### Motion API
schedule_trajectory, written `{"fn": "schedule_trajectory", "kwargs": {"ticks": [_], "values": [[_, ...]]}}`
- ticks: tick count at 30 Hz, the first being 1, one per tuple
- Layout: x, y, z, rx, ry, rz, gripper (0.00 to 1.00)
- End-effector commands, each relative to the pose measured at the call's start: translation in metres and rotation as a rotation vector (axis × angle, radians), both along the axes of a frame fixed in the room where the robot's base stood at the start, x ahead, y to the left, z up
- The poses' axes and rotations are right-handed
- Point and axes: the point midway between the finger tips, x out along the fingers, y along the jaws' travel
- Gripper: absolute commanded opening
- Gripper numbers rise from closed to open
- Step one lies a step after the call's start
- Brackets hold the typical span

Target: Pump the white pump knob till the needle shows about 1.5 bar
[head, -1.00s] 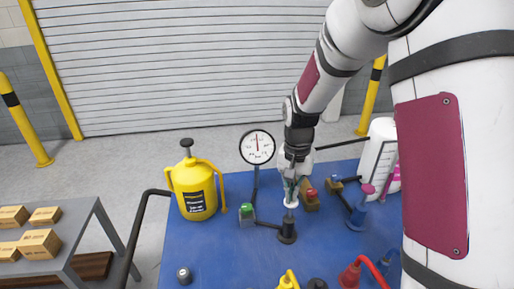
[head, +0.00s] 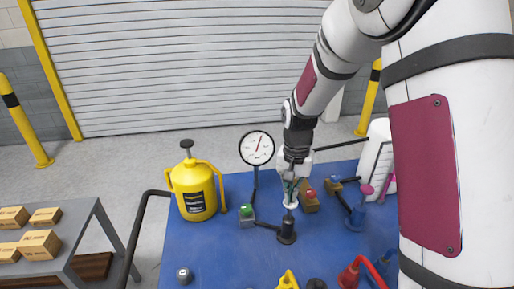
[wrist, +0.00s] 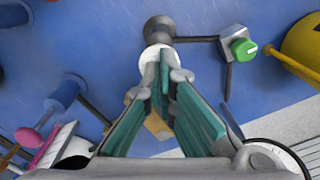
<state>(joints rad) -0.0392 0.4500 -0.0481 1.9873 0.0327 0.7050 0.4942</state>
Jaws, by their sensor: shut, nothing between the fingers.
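The white pump knob (head: 290,203) stands on a dark round base (head: 286,234) on the blue table. The knob also shows in the wrist view (wrist: 153,56), partly hidden by my fingertips. My gripper (head: 291,187) points down with its fingers together, right at the knob's top. In the wrist view the fingertips (wrist: 163,62) overlap the knob; I cannot tell whether they touch it.
A grey box with a green knob (head: 247,211) sits left of the pump. A box with a red knob (head: 310,193) is close on the right. A yellow canister (head: 195,188) stands at the left.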

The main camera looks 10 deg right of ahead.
Motion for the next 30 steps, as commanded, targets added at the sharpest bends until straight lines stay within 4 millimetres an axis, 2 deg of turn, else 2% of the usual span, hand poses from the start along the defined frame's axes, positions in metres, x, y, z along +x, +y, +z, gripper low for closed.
{"fn": "schedule_trajectory", "kwargs": {"ticks": [3,16,30], "values": [[0.000,0.000,0.008,0.000,-0.001,0.000,0.00],[0.000,0.000,0.011,0.000,0.000,0.000,0.00],[0.000,0.000,0.061,0.000,-0.002,0.000,0.00]]}}
